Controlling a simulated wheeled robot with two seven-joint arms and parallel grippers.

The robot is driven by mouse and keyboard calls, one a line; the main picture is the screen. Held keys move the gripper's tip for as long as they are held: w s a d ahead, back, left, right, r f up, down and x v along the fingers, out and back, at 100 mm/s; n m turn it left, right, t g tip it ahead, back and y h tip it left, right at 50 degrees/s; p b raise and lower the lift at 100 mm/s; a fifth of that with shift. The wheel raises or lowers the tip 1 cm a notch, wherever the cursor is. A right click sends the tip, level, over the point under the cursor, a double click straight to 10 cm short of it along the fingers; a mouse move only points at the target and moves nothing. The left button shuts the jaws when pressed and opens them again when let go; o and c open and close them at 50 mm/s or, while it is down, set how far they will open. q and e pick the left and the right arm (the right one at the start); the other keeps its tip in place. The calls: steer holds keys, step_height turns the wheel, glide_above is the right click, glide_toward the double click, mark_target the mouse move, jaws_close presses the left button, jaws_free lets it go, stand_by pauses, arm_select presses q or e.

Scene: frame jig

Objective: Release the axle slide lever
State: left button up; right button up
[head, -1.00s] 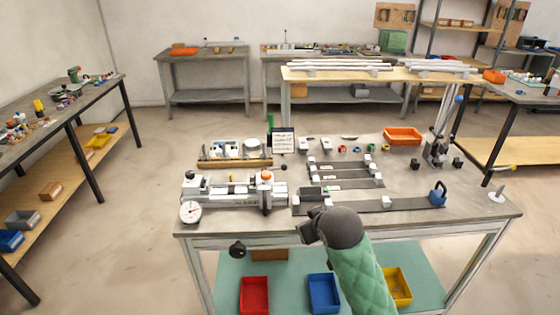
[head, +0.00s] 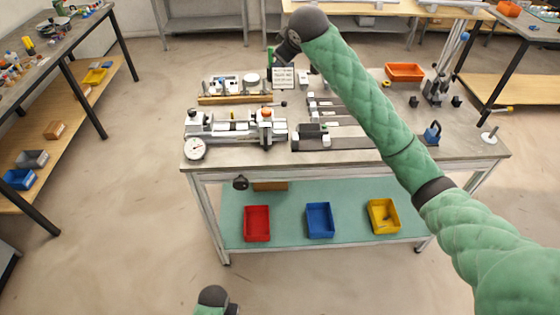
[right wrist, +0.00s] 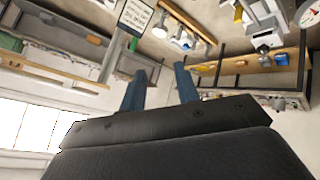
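The jig (head: 222,128) lies at the left front of the table, with a dial gauge (head: 195,149) at its near left corner. An orange-red knob (head: 266,113) tops its right part. A small dark-tipped lever (head: 283,104) sticks out behind that; I cannot tell whether it is the axle slide lever. My right gripper is raised above the table's back, beyond the jig; its body (head: 287,50) is dark and its fingers are unclear in the head view. In the right wrist view its blue fingers (right wrist: 160,88) are apart and empty.
A sign (head: 283,78) stands behind the jig, near my right gripper. A rack of parts (head: 234,99) is behind it to the left. Flat bars (head: 345,142) lie right of the jig; an orange tray (head: 405,71) sits farther back. My right forearm crosses above the table's right half.

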steer(key=w+n+g, duration=0.1)
steer(key=w, duration=0.2)
steer(key=n+g+y, duration=0.2)
steer(key=n+g, duration=0.4)
steer(key=n, duration=0.2)
glide_above(280, 104)
steer(key=s+d, duration=0.1)
steer(key=d, duration=0.2)
steer(key=shift+f, duration=7.3)
arm_select(q)
steer(key=s+a+f+p, duration=0.1)
steer(key=s+f, duration=0.3)
steer(key=f, duration=0.4)
steer(key=s+a+f+t+p, duration=0.1)
steer(key=s+a+f, duration=0.2)
steer(key=f, duration=0.6)
steer(key=s+a+f+t+p, duration=0.1)
steer(key=s+a+f+p, duration=0.1)
steer(key=s+f, duration=0.3)
steer(key=shift+s+f, duration=0.25)
steer(key=shift+f, duration=1.8)
arm_select(e)
steer(key=shift+x, duration=3.9)
arm_select(q)
steer(key=shift+a, duration=0.1)
arm_select(e)
steer(key=shift+s, duration=0.15)
